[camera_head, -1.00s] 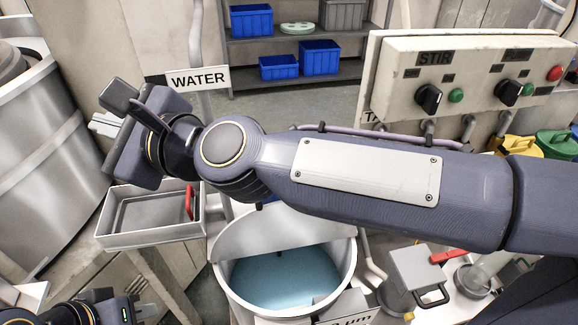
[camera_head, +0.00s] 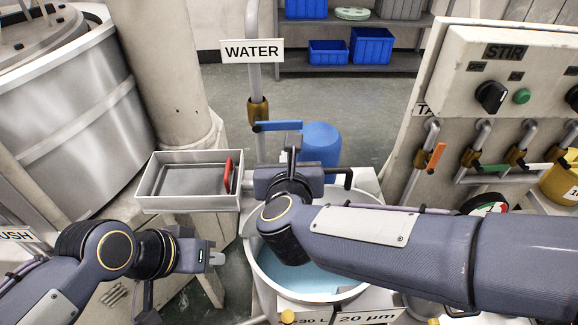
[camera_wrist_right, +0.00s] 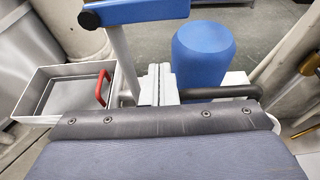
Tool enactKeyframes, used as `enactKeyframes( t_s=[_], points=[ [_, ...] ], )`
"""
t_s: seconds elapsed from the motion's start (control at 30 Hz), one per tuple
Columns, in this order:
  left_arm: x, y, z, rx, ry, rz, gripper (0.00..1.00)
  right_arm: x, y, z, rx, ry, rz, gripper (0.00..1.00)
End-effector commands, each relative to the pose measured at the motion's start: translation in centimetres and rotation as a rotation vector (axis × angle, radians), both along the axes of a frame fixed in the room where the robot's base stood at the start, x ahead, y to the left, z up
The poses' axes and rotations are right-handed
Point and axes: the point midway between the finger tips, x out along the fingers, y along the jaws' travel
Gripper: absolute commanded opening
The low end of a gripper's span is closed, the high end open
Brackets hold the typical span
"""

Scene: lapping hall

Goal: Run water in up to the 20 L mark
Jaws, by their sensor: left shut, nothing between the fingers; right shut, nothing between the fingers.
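A grey pipe with the WATER sign (camera_head: 252,51) has a brass valve (camera_head: 258,110) with a blue lever (camera_head: 278,126), which lies across the pipe, pointing right. The lever also shows large in the right wrist view (camera_wrist_right: 140,12). My right gripper (camera_head: 294,145) is shut and empty, just below and beside the lever's right end; I cannot tell if they touch. Its fingers show in the wrist view (camera_wrist_right: 158,84). Below, a round metal tub (camera_head: 252,268) holds blue liquid (camera_head: 300,277), partly hidden by my right arm. No 20 L mark is readable. My left gripper (camera_head: 217,258) is shut and empty, left of the tub.
A metal tray (camera_head: 160,204) with a red handle (camera_head: 228,174) stands left of the pipe. A blue container (camera_head: 320,142) stands behind my right gripper. The STIR panel (camera_head: 470,70) and an orange lever (camera_head: 436,158) are at right. A large metal drum (camera_head: 80,130) fills the left.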

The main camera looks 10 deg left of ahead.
Motion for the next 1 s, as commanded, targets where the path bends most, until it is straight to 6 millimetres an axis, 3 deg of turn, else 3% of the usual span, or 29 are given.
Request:
enactKeyframes(
  t_s=[0.07, 0.1, 0.3, 0.8, 1.0],
  points=[
    [0.0, 0.0, 0.4, 0.0, 0.0, 0.0, 0.0, 1.5, 0.4, -0.5, -0.004, 0.001, -0.002, 0.0],
    [0.0, 0.0, 1.2, 0.0, 0.0, 0.0, 0.0, 1.7, 0.5, 0.5, 0.002, -0.002, 0.001, 0.0],
    [0.0, 0.0, 3.1, 0.0, 0.0, 0.0, 0.0, 1.5, 0.5, 3.1, 0.002, -0.002, 0.001, 0.0],
    [0.0, 0.0, 3.3, 0.0, 0.0, 0.0, 0.0, 1.5, 0.5, 3.6, -0.003, -0.002, 0.001, 0.0],
    [0.0, 0.0, 3.6, 0.0, 0.0, 0.0, 0.0, 1.6, 0.4, 4.4, -0.135, -0.041, 0.001, 0.0]
  ],
)
